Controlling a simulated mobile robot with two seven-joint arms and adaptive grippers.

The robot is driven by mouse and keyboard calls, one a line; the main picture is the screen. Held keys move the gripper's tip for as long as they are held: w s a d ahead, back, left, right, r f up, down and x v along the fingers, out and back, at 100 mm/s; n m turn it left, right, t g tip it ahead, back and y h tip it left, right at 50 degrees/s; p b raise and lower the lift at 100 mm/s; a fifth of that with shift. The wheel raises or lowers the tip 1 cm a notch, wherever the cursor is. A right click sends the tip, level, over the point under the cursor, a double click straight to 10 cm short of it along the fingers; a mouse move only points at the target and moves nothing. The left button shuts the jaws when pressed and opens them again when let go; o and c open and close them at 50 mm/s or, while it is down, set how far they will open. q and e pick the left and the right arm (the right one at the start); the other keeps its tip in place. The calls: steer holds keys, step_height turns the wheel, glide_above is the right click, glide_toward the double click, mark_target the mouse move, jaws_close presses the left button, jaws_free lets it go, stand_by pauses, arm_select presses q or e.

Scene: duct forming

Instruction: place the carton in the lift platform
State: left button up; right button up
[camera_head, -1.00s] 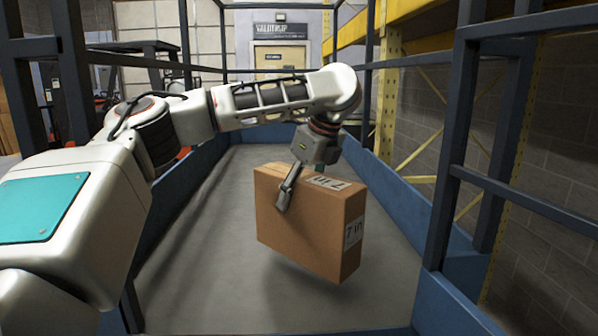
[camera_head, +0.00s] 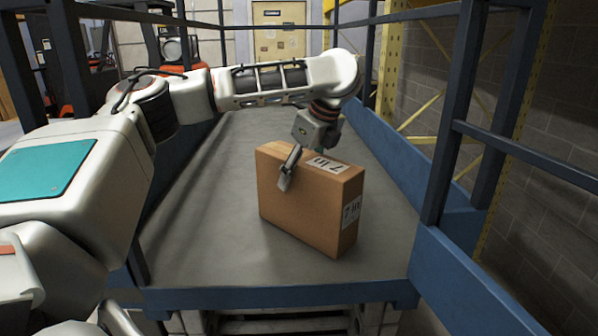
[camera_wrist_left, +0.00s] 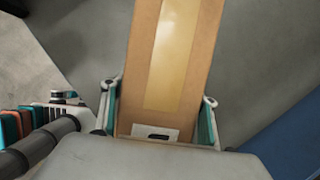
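The brown carton (camera_head: 305,205) stands upright on the grey floor of the lift platform (camera_head: 200,235), with its lower edge at the floor. White labels reading "7 in" show on its top and right end. My left gripper (camera_head: 305,167) is at the carton's top edge, one finger on each side. In the left wrist view, the carton (camera_wrist_left: 175,60) lies between the teal-padded fingers, with narrow gaps beside it, so the gripper looks open around it. Part of the far finger is hidden behind the carton. My right gripper is not in view.
Blue low walls and dark posts (camera_head: 462,110) border the platform on both sides. A blue front edge (camera_head: 285,296) runs nearer to me. Free floor lies behind and left of the carton. A yellow rack (camera_head: 388,65) stands beyond the right side.

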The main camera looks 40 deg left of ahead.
arm_select(q)
steer(key=o, duration=0.4)
steer(key=v, duration=1.2)
steer(key=shift+r, duration=0.1)
